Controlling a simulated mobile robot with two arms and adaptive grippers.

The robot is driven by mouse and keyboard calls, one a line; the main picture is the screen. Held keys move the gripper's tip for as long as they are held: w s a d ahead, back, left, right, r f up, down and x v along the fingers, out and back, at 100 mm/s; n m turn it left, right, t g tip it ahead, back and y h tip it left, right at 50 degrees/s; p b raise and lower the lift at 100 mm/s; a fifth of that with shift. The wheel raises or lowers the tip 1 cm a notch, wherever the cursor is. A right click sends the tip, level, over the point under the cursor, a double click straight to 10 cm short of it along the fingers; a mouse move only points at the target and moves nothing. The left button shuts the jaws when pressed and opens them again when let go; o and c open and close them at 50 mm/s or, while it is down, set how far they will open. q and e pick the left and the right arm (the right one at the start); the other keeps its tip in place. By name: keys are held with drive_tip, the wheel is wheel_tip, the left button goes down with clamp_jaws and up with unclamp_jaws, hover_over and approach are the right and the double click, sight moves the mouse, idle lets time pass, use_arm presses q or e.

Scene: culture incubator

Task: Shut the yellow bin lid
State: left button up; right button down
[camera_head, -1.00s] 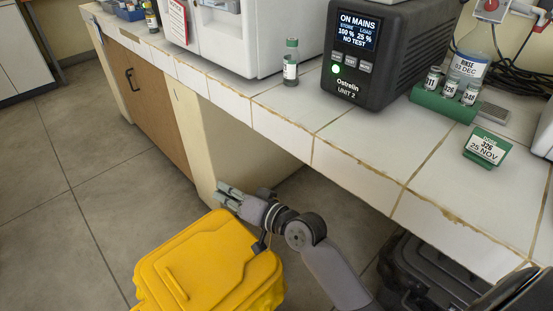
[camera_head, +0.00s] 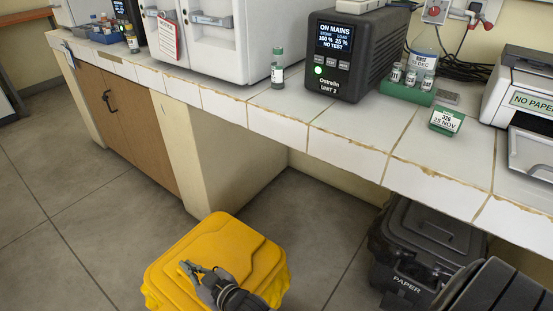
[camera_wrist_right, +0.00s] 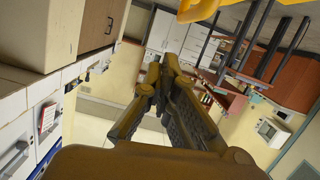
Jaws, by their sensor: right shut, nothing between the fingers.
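The yellow bin (camera_head: 272,272) stands on the floor in front of the bench, low in the head view. Its yellow lid (camera_head: 215,243) lies flat across the top and looks down. Whether any gap is left at the near edge cannot be told. My right gripper (camera_head: 190,268) is over the near part of the lid, shut and empty; contact with the lid is unclear. In the right wrist view the gripper's fingers (camera_wrist_right: 160,72) are in the middle, and a yellow part (camera_wrist_right: 200,8) shows at the top edge. My left gripper is not in view.
A black bin marked PAPER (camera_head: 425,245) stands under the bench to the right. The tiled bench edge (camera_head: 280,130) runs above and behind the yellow bin. Open floor (camera_head: 110,230) lies to the left.

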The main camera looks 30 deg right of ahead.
drive_tip(key=f, duration=0.1)
drive_tip(key=a+f+n, duration=0.1)
drive_tip(key=f, duration=0.1)
drive_tip(key=shift+s+b, duration=0.2)
drive_tip(key=shift+b, duration=0.2)
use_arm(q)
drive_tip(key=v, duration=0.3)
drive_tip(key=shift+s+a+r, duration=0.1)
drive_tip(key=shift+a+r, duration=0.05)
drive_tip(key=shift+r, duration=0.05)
use_arm(e)
drive_tip(key=shift+a+f, duration=0.15)
drive_tip(key=shift+f, duration=0.15)
drive_tip(key=shift+s+f, duration=0.1)
use_arm(q)
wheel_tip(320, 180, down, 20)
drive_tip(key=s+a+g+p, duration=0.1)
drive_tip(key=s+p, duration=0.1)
drive_tip(key=p, duration=0.4)
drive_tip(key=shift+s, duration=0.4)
use_arm(e)
drive_tip(key=s+d+r, duration=0.2)
drive_tip(key=s+r, duration=0.4)
drive_tip(key=s, duration=0.3)
drive_tip(key=shift+s+r, duration=0.25)
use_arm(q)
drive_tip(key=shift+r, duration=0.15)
use_arm(e)
drive_tip(key=shift+d, duration=0.15)
